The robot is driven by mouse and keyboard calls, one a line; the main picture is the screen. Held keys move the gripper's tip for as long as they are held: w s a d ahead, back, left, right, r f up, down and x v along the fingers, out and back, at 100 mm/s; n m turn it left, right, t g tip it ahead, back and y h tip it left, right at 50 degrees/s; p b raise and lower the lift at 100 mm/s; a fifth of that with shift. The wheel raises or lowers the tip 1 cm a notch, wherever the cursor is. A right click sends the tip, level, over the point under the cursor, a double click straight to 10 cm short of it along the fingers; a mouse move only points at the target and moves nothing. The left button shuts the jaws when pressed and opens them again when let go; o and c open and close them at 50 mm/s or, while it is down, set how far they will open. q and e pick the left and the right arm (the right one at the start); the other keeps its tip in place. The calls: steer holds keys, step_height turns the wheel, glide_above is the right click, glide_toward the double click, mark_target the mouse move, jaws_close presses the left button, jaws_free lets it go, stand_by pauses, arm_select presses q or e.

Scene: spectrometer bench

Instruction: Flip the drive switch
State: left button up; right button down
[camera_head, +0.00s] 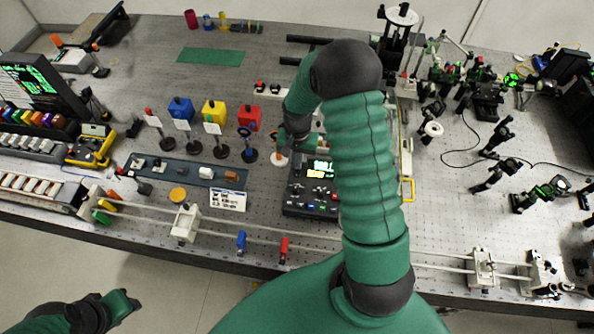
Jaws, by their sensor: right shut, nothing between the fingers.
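A black control box (313,192) with a lit green display and several small knobs and buttons stands on the bench near the middle. I cannot make out which small part is the drive switch; part of the box's right side is hidden behind my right arm. My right gripper (284,140) is shut and empty, just above and left of the display, beside a small white disc (277,160). Its fingertips are small and partly blend with the dark parts there. My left gripper (122,304) is at the lower left, off the bench's front edge; its fingers are too unclear to judge.
Blue, yellow and red cubes (214,111) stand left of my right gripper, with several small optics on posts before them. A rail (330,238) with blue and red clips runs along the front. Optical mounts (485,95) crowd the right. A green mat (211,57) lies at the back.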

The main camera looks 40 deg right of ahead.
steer(key=shift+f+b, duration=0.4)
steer(key=shift+f, duration=0.3)
steer(key=shift+r, duration=0.1)
step_height(320, 180, up, 7)
steer(key=p, duration=0.6)
stand_by(0.4)
